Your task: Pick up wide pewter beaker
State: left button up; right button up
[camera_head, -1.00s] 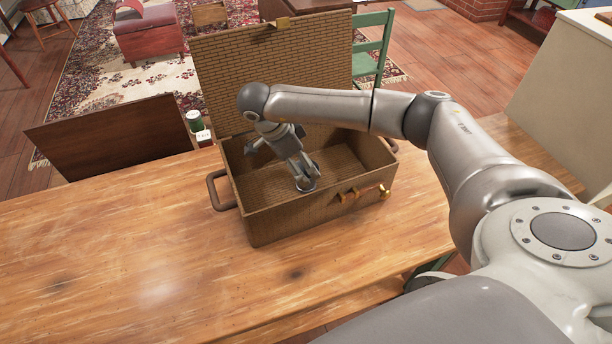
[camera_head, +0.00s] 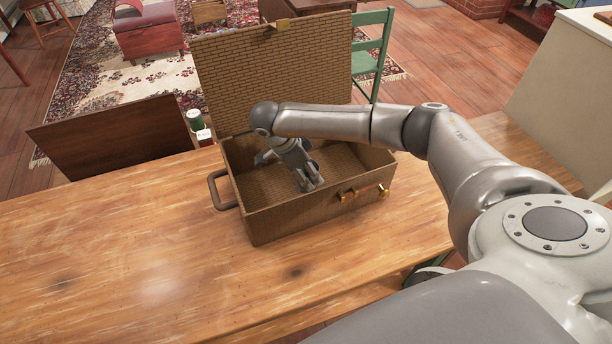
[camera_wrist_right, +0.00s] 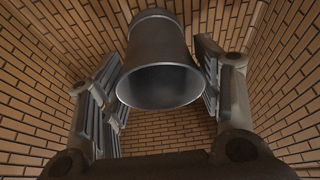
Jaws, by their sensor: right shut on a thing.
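The wide pewter beaker (camera_wrist_right: 158,50) is dark grey metal and shows in the right wrist view, its wide open mouth turned toward the camera. My right gripper (camera_wrist_right: 159,76) has a finger on each side of it and is shut on it. In the head view my right gripper (camera_head: 307,178) is down inside the open wicker basket (camera_head: 300,217), near its front wall. I cannot clearly make out the beaker there, as the gripper covers it. My left gripper is in neither view.
The basket stands on a wooden table (camera_head: 120,262), its lid (camera_head: 270,75) raised at the back. Its walls surround my right gripper closely. A dark green can (camera_head: 195,119) stands behind the basket's left side. The table left of the basket is clear.

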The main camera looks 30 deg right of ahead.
jog(key=shift+c, duration=1.1)
